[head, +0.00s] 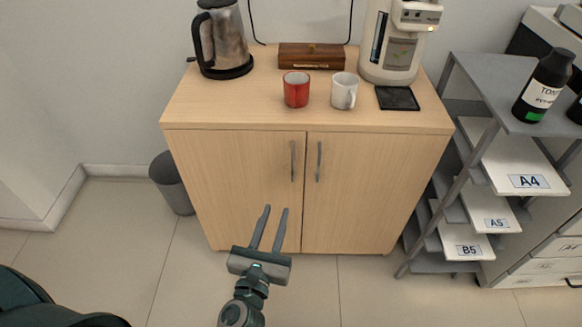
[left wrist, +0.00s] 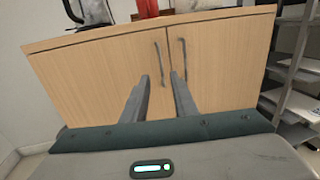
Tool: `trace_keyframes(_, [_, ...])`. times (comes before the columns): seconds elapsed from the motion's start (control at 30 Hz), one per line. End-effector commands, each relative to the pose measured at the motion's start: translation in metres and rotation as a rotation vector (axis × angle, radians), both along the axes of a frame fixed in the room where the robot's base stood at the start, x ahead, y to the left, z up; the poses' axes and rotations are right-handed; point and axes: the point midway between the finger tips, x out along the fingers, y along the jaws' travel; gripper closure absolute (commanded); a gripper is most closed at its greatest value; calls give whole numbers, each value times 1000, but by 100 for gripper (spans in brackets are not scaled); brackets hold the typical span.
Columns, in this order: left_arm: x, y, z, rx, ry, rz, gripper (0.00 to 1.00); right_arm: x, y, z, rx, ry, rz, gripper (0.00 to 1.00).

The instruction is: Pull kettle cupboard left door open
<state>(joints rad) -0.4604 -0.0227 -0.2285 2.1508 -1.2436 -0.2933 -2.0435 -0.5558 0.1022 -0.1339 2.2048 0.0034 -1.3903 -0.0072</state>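The kettle cupboard (head: 378,190) is light wood with two doors, both shut. Its left door (head: 236,180) has a grey vertical bar handle (head: 293,161) near the middle seam; the right door has a matching handle (head: 319,161). The left door handle also shows in the left wrist view (left wrist: 160,64). My left gripper (head: 276,208) is open and empty, in front of the left door and below its handle, its fingers pointing toward the cupboard. I see no contact with the handle. My right gripper is not in view.
On the cupboard top stand a kettle (head: 226,40), a red mug (head: 296,89), a white mug (head: 343,91), a wooden box (head: 311,56) and a coffee machine (head: 397,40). A grey bin (head: 171,183) stands left; a paper shelf (head: 478,190) stands right. The floor in front is clear.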

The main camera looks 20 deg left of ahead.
Motion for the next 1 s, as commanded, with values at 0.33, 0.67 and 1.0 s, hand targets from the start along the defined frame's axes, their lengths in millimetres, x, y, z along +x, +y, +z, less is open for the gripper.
trace_keyframes(0.33, [3, 0, -1, -4, 2, -1, 74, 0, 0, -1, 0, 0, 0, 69])
trace_keyframes(0.67, [32, 3, 1, -5, 0, 0, 74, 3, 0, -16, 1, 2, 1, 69])
trace_keyframes(1.0, [88, 7, 1, -4, 1, -1, 74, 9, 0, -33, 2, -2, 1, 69])
